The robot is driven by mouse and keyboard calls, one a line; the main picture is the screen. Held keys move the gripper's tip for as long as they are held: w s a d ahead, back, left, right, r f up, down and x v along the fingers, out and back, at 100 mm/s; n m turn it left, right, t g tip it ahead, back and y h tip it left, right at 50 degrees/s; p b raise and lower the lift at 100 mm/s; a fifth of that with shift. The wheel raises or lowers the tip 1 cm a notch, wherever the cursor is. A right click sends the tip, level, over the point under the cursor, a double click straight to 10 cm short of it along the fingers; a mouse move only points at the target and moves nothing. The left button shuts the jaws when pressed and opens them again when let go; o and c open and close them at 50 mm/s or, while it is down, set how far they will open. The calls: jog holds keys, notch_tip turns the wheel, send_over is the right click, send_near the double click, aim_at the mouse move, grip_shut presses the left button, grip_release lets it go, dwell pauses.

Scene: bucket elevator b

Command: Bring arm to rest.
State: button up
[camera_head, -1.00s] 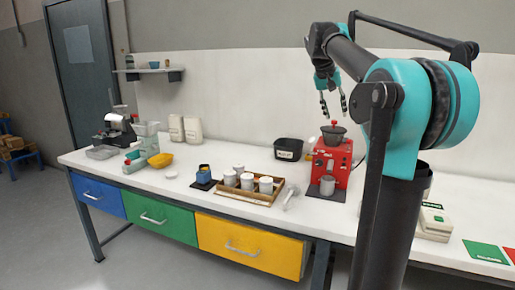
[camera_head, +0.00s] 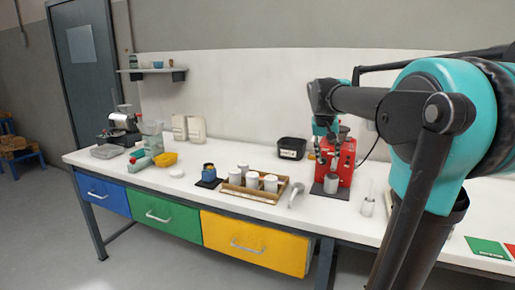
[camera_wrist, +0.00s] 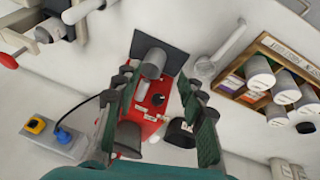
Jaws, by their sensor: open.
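My gripper (camera_head: 431,163) hangs in front of the red machine (camera_head: 346,166) on the bench, with its fingers apart. In the wrist view my gripper (camera_wrist: 160,95) is open, with a finger on each side of the red machine (camera_wrist: 150,100) and nothing between the pads that I can see held. A metal cup (camera_head: 331,183) stands on the machine's dark base; it also shows in the wrist view (camera_wrist: 153,63). The arm reaches in from the right, bent at the teal joint. It hides part of the right side of the bench.
A wooden tray (camera_head: 231,189) with several white-lidded jars stands left of the machine, with a scoop (camera_head: 296,194) between. A black bin (camera_head: 292,148) is behind. The white bench top has coloured drawers below. A power strip (camera_wrist: 52,137) lies near the machine.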

jog(key=s+a+f+n+y, duration=0.1)
jog(key=s+a+f, duration=0.2)
jog(key=s+f, duration=0.9)
jog(key=s+a+f+n+y, duration=0.1)
jog(key=s+a+f+y, duration=0.1)
jog(key=s+f, duration=1.1)
notch_tip(320, 180, down, 4)
jog(key=shift+s+a+r+n+t, duration=0.1)
jog(key=shift+s+a+n+t, duration=0.05)
jog(key=shift+a+n+t, duration=0.2)
